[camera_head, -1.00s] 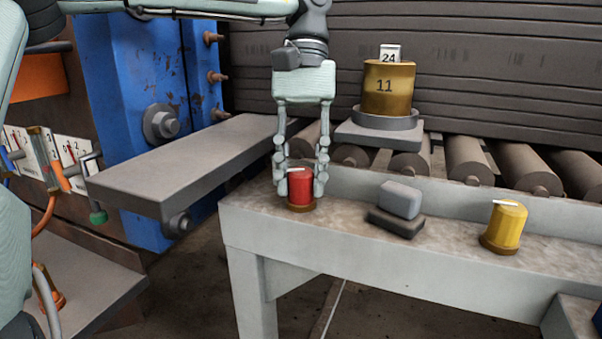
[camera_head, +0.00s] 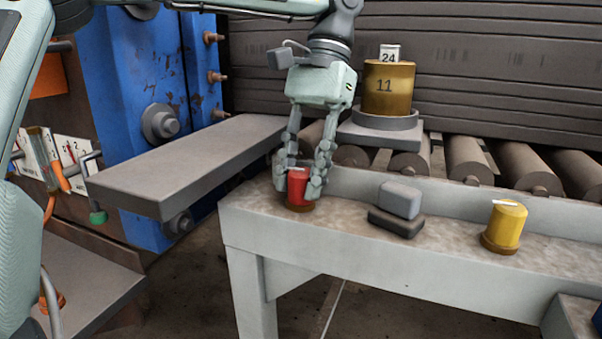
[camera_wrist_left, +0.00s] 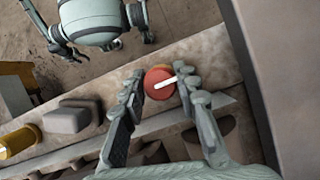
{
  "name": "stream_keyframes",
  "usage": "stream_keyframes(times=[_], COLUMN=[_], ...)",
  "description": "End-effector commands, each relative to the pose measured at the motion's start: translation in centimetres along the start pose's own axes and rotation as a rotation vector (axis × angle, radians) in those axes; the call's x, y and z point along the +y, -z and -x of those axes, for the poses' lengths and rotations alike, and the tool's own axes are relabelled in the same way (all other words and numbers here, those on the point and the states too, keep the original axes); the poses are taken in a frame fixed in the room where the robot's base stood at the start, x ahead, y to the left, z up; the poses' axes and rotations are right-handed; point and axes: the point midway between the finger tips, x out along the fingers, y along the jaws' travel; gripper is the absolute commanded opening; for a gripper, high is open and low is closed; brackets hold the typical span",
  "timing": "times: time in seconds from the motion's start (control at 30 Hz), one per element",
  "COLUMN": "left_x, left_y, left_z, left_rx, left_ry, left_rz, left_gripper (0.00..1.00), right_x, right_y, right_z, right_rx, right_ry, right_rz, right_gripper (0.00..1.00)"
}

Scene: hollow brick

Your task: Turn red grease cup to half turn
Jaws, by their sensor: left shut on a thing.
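The red grease cup (camera_head: 298,186) stands upright on a brown base on the grey bench, near its left end. My left gripper (camera_head: 305,178) comes down from above and is shut on the cup, one finger on each side. In the left wrist view the red cup (camera_wrist_left: 160,82) sits between the fingertips of my left gripper (camera_wrist_left: 162,92), and a white pointer line on its top runs slantwise. The fingers hide part of the cup's sides.
A yellow cup (camera_head: 506,225) stands farther right on the bench (camera_head: 400,262). Grey blocks (camera_head: 399,205) lie between the two cups. Rollers (camera_head: 468,160) and a brass cylinder marked 11 (camera_head: 388,92) are behind. A grey plate (camera_head: 190,162) juts out at left.

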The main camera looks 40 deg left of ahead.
Motion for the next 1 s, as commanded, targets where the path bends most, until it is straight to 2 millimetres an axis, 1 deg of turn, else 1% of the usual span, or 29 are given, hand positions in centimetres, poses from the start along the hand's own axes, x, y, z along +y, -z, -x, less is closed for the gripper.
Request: stream_keyframes(times=[0.27,0.3,0.47,0.67,0.77,0.87,1.0], left_x=[0.0,0.0,0.0,0.0,0.0,0.0,0.0], left_y=[0.1,0.1,0.1,0.0,0.0,0.1,0.1], left_z=[0.2,0.2,0.1,0.1,0.2,1.0,3.3], left_rx=[0.006,0.007,0.005,0.002,0.002,0.004,0.005], left_ry=[0.000,0.000,0.000,0.000,0.000,0.001,0.000], left_rz=[0.001,0.001,0.001,0.001,0.001,0.002,0.003], left_gripper=[0.01,0.31,0.51,0.51,0.51,0.51,0.51], right_x=[-0.4,-0.4,-0.3,0.1,0.3,0.2,0.1], right_y=[0.0,0.0,0.0,-0.1,-0.6,-0.4,-0.3], right_z=[0.0,0.0,0.0,0.0,0.0,0.0,0.0], right_rx=[0.000,0.000,-0.001,-0.002,-0.007,-0.005,-0.004], right_ry=[0.006,0.006,0.004,-0.001,-0.004,-0.003,-0.002], right_rz=[-0.004,-0.004,-0.003,0.002,0.005,0.004,0.003], right_gripper=[0.40,0.40,0.40,0.40,0.40,0.40,0.40])
